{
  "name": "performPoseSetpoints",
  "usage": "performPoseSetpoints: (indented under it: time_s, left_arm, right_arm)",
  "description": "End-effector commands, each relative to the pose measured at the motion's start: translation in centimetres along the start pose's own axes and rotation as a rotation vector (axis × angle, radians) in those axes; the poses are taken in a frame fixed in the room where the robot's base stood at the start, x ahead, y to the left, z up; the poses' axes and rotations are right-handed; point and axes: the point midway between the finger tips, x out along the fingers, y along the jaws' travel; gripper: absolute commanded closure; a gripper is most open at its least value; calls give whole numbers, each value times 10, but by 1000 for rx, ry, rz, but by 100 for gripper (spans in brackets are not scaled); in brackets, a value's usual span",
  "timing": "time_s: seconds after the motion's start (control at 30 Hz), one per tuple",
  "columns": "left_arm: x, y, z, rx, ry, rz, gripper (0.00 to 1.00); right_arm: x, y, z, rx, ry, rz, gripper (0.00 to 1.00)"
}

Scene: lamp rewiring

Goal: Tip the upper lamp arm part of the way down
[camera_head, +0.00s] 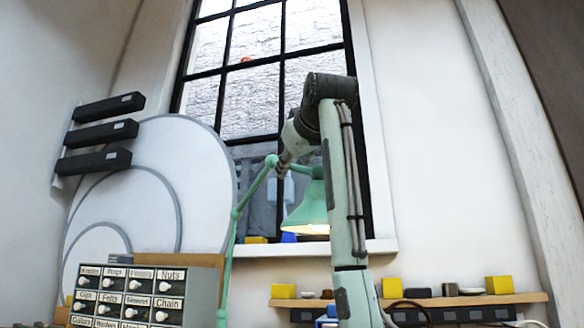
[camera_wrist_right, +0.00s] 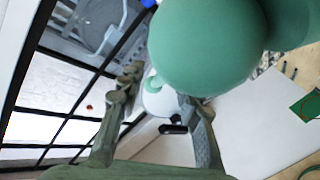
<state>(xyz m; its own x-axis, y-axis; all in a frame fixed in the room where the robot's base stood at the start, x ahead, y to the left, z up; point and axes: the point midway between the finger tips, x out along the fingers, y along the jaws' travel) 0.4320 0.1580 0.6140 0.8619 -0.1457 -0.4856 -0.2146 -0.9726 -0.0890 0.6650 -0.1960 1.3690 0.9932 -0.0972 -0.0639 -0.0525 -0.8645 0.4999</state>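The green desk lamp stands in the head view, with a thin lower arm (camera_head: 231,250) rising to a joint and an upper arm (camera_head: 254,187) slanting up right to a top joint (camera_head: 271,160). Its green shade (camera_head: 309,205) hangs to the right, partly hidden by my right arm. My right gripper (camera_head: 283,168) is beside the top joint. In the right wrist view, the right gripper (camera_wrist_right: 160,90) has its fingers spread, with a small green curved piece (camera_wrist_right: 153,83) seen between them; contact cannot be told. The shade (camera_wrist_right: 205,45) fills the top there. My left gripper is in neither view.
Black wall-mounted blocks (camera_head: 100,132) are above. A barred window (camera_head: 255,75) is behind the lamp. A shelf (camera_head: 455,301) with small yellow and dark blocks runs at lower right.

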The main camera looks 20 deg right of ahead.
Motion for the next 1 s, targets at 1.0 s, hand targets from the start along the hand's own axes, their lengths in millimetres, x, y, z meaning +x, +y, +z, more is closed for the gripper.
performPoseSetpoints:
  time_s: [1.0]
  left_arm:
    - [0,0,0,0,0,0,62]
  right_arm:
    - [-105,0,0,-1,1,0,66]
